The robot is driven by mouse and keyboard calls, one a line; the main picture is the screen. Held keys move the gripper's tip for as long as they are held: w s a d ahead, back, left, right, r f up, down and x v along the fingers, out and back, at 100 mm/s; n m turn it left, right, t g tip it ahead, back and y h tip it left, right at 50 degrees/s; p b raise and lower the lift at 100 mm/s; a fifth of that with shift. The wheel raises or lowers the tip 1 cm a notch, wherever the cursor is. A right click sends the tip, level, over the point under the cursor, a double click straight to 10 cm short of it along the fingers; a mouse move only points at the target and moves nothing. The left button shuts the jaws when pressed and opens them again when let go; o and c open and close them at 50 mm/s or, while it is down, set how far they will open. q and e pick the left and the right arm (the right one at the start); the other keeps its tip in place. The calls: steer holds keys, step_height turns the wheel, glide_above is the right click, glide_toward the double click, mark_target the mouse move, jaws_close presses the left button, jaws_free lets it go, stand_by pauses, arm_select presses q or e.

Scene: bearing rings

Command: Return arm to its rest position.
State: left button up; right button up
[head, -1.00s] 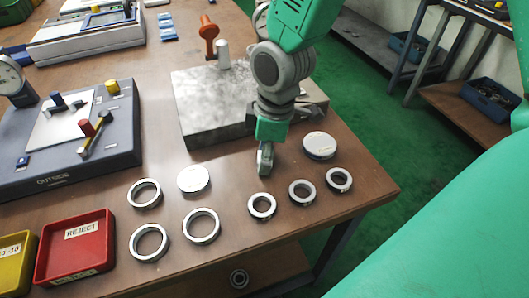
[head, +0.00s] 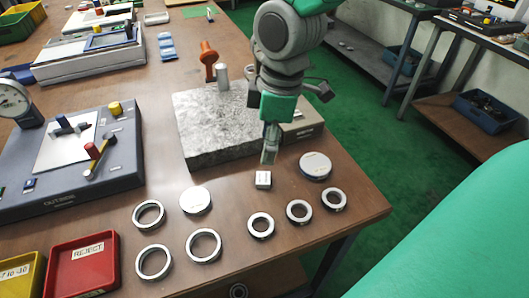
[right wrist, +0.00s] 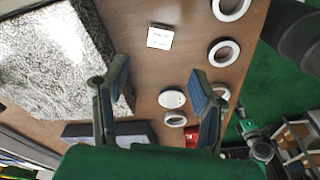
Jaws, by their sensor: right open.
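My right gripper (head: 269,145) hangs above the table near the front right corner of the grey stone plate, and its arm comes down from the top. In the right wrist view (right wrist: 152,85) its two fingers are spread with nothing between them. A small silver block (head: 263,180) sits on the table just below the fingertips, apart from them as far as I can tell; it also shows in the right wrist view (right wrist: 160,36). My left gripper is not in view.
Several metal rings (head: 260,225) lie along the front of the table (head: 240,260). A round disc (head: 315,166) is right of the gripper. The stone plate (head: 215,125) and a dial fixture (head: 120,165) stand left. A red REJECT tray (head: 83,265) is front left.

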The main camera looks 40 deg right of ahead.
steer(key=shift+a+r, duration=0.1)
steer(key=shift+r, duration=0.85)
